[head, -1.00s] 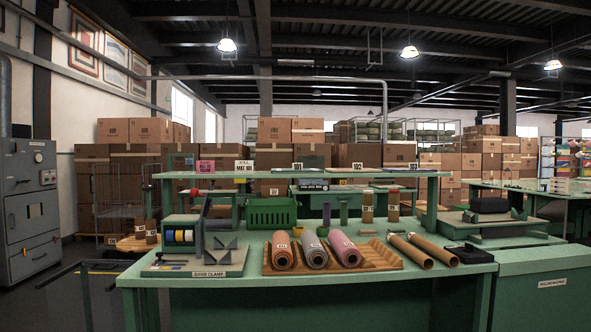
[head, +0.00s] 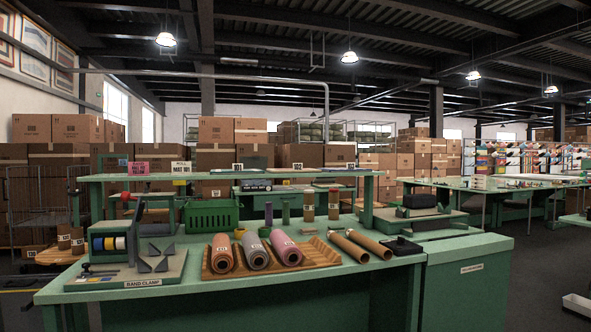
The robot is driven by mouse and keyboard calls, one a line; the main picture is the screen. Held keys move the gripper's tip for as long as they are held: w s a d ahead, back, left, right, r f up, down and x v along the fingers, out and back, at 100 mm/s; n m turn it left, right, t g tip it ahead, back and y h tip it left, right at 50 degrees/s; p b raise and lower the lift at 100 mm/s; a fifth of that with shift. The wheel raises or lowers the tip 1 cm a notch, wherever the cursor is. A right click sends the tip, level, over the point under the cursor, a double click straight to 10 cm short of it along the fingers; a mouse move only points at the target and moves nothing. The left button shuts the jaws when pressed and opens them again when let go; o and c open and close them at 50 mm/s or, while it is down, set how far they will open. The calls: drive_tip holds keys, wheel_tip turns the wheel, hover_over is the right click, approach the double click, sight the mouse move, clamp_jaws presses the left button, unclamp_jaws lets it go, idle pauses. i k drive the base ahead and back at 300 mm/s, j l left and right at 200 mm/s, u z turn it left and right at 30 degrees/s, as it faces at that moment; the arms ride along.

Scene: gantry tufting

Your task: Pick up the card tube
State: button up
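Two brown card tubes lie side by side at a slant on the green workbench (head: 330,282), to the right of the wooden cradle. The left card tube (head: 348,247) and the right card tube (head: 369,244) both point their open ends toward the front right. I cannot tell which one the task means. Both lie apart from the rolled rugs and nothing covers them. My gripper is not in the head view.
A wooden cradle (head: 322,256) holds three rolled rugs (head: 254,251). A band clamp (head: 143,262) stands at the left. A small black object (head: 403,246) lies right of the tubes. A green crate (head: 211,215) and raised shelf (head: 240,174) stand behind.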

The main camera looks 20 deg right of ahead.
sight(362, 257)
drive_tip(key=i+z, duration=0.65)
drive_tip(key=i+j+z, duration=0.15)
drive_tip(key=i+z, duration=0.2)
drive_tip(key=i, duration=0.1)
